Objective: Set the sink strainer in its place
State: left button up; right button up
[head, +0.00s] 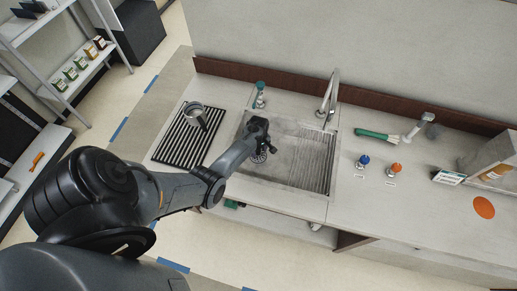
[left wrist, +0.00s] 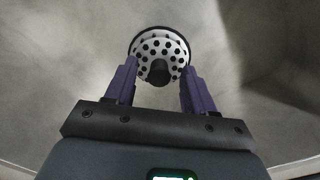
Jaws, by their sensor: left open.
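The sink strainer (left wrist: 160,46), a white-grey dome with dark holes and a black central knob, sits on the sink floor in the left wrist view, with a dark rim along its upper edge. I cannot tell whether it is seated in the drain. My left gripper (left wrist: 158,80) is open, its purple fingers apart on either side of the strainer's near part and knob. In the head view the left gripper (head: 263,149) reaches down into the left side of the sink (head: 292,150) and largely hides the strainer. My right gripper is not in view.
A green-handled brush (head: 375,134) and two knobs lie right.

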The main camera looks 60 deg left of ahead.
pick_arm(q)
jog(key=shift+r, duration=0.55)
notch_tip(320, 180, up, 10)
jog(key=p, duration=0.1)
jog(key=shift+f, duration=0.15)
jog(key=s+d+r+m+t+p, duration=0.1)
jog(key=s+d+r+m+p, duration=0.1)
jog(key=s+d+r+m, duration=0.3)
jog(key=s+d+r+m+t+p, duration=0.1)
jog(key=s+d+r+m, duration=0.4)
jog(key=d, duration=0.9)
jog(key=s+d+r+m+t+p, duration=0.1)
jog(key=s+d+r+m+p, duration=0.3)
jog(key=d+r+m, duration=0.6)
jog(key=shift+s+r+m+t, duration=0.3)
jog(key=shift+s+r, duration=0.2)
jog(key=shift+s, duration=0.6)
